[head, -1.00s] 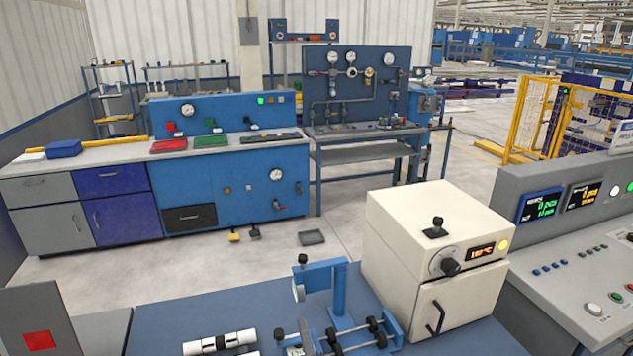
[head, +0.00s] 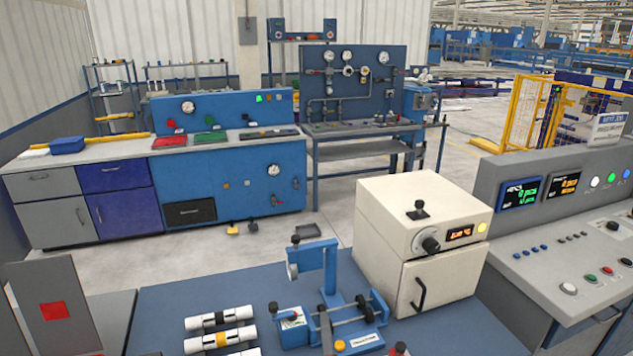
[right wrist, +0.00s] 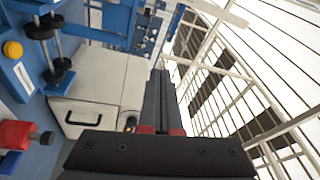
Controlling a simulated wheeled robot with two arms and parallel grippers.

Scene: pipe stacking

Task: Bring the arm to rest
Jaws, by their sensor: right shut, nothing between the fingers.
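My right gripper (right wrist: 160,76) shows in the right wrist view, its dark fingers with red at their base. The fingers are together and hold nothing. They reach up past the cream cabinet (right wrist: 98,98), and the bright wall and roof frame lie to their right. In the head view I cannot make out the right gripper clearly. My left gripper is not in view. White pipes with dark bands (head: 221,318) lie on the blue table (head: 170,292) at the lower left, apart from a blue fixture (head: 330,268).
The cream cabinet (head: 424,238) stands behind and right of the fixture. A grey control console (head: 570,238) is at the right. A grey panel with a red square (head: 54,310) stands at the lower left. The table between panel and fixture is mostly bare behind the pipes.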

